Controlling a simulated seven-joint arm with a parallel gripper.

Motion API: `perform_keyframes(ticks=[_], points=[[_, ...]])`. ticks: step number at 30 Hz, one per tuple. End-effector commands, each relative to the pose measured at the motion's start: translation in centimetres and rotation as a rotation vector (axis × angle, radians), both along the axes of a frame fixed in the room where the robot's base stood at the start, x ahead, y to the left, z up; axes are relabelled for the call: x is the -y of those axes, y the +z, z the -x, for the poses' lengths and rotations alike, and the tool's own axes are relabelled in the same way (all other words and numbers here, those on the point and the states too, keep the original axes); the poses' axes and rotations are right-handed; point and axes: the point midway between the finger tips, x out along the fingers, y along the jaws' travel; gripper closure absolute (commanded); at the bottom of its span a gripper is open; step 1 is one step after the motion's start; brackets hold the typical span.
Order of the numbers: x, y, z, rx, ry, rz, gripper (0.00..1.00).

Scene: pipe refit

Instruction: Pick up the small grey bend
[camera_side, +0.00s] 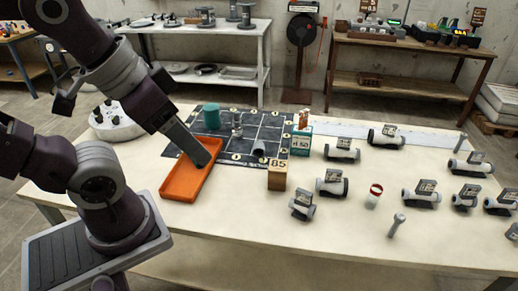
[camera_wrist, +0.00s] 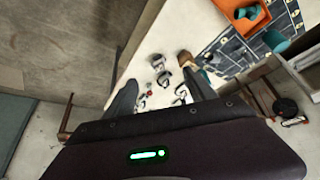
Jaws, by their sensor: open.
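A small grey piece (camera_side: 237,131) sits on the dark gridded mat (camera_side: 224,155), and a darker grey curved piece (camera_side: 259,149) lies nearer the mat's right side. Both are too small for me to tell which is the small grey bend. My gripper (camera_side: 203,160) is above the orange tray (camera_side: 187,180) and left of both pieces, touching neither. In the wrist view my gripper's two fingers (camera_wrist: 163,90) stand apart with nothing between them. The tray (camera_wrist: 246,18) shows there at the top right, with a teal piece overlapping it.
A teal cylinder (camera_side: 211,117) stands on the mat. Several labelled pipe fittings (camera_side: 331,185) cover the table's right. The table's front edge (camera_side: 330,240) is mostly clear.

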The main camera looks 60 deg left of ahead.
Motion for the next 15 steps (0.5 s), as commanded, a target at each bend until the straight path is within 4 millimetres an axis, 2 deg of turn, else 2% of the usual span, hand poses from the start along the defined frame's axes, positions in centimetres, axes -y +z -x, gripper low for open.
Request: perform_keyframes(ticks=[1, 2, 11, 14, 15], points=[[0.0, 0.0, 0.0, 0.0, 0.0, 0.0, 0.24], [0.0, 0.0, 0.0, 0.0, 0.0, 0.0, 0.19], [0.0, 0.0, -0.1, -0.008, 0.007, 0.007, 0.19], [0.5, -0.2, -1.6, -0.104, 0.095, 0.095, 0.19], [0.8, -0.3, -2.9, -0.169, 0.162, 0.165, 0.19]])
